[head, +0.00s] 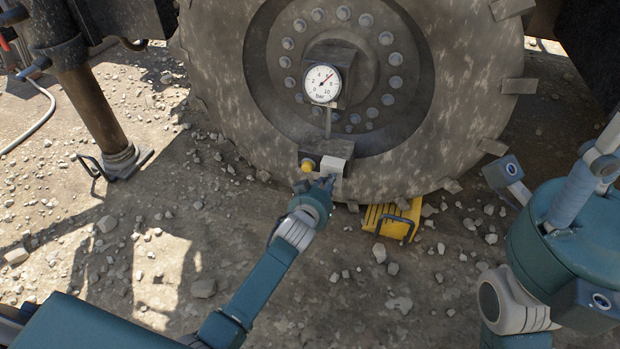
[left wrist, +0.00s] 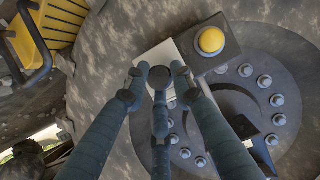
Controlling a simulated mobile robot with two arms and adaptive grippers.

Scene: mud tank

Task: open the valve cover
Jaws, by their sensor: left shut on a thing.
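A pale grey-white cover (head: 335,162) sits on a dark box (head: 327,150) low on the big wheel, right of a yellow button (head: 308,165). In the left wrist view the pale cover (left wrist: 160,52) lies behind my fingertips, beside the dark box with the yellow button (left wrist: 211,41). It looks closed, but my fingers hide part of it. My left gripper (head: 324,183) is at the lower edge of the cover and shut on it; its fingers (left wrist: 157,75) also fill the middle of the wrist view. My right gripper's fingers are not visible.
A round gauge (head: 322,84) stands above the box, before the bolted hub. A yellow wheel chock (head: 394,218) is at the tyre's (head: 222,65) base. A dark post (head: 98,110) stands at left. Stony ground in front is mostly open.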

